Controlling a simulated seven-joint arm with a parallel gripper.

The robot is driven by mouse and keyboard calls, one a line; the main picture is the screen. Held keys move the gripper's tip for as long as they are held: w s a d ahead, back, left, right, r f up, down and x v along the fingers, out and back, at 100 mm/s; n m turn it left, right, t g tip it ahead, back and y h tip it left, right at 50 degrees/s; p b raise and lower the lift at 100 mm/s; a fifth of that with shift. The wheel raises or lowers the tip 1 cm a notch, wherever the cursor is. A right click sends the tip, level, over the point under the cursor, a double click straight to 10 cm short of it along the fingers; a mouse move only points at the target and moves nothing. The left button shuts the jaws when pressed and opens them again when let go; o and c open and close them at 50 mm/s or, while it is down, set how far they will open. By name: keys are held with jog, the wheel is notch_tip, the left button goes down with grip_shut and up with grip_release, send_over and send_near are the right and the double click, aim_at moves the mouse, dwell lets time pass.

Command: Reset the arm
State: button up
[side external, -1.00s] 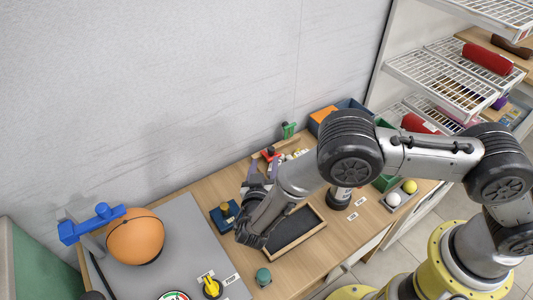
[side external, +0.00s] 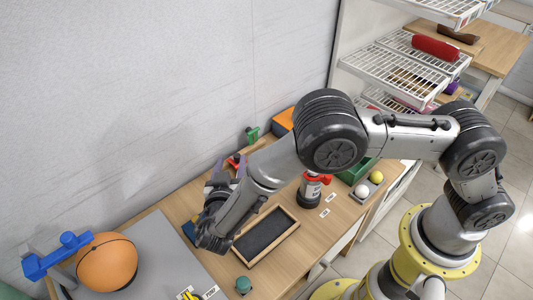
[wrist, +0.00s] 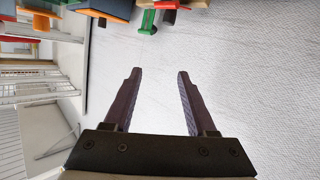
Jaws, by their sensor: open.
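My gripper (side external: 218,172) shows in the side view above the back of the wooden table, partly behind my own wrist. In the wrist view its two dark purple fingers (wrist: 156,80) stand well apart with nothing between them. The wrist view looks past the fingers at the pale wall (wrist: 245,70), with the scene turned on its side. The gripper holds nothing, and no object shows between its fingers.
Below my arm lies a wooden-framed dark tray (side external: 292,240). An orange ball (side external: 107,263) and a blue clamp-like thing (side external: 57,256) are at lower left. Wire shelves (side external: 395,75) stand at the back right.

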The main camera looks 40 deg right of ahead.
jog(key=w+d+r+m+g+h, duration=0.15)
jog(key=d+r+m, duration=0.25)
jog(key=d+r, duration=0.5)
jog(key=s+d+r+m+g+y, duration=0.1)
jog(key=s+d+r+m+g, duration=0.15)
jog(key=s+d+r, duration=0.4)
jog(key=s+d+r+m+g+y, duration=0.15)
jog(key=s+d+r+g, duration=0.25)
jog(key=d+r, duration=0.5)
jog(key=s+d+n+y, duration=0.2)
jog(key=s, duration=0.5)
jog(key=s+d+n+y, duration=0.1)
jog(key=s+d+y, duration=0.15)
jog(key=s, duration=0.45)
jog(key=s+a+f+n+t+y, duration=0.2)
jog(key=s+a+f+n+y, duration=0.2)
jog(key=a+n, duration=0.4)
jog(key=s+n+y, duration=0.1)
jog(key=n, duration=0.3)
jog(key=shift+s+a+f+t, duration=0.15)
jog(key=shift+s+f+t, duration=0.05)
jog(key=shift+f+t, duration=0.15)
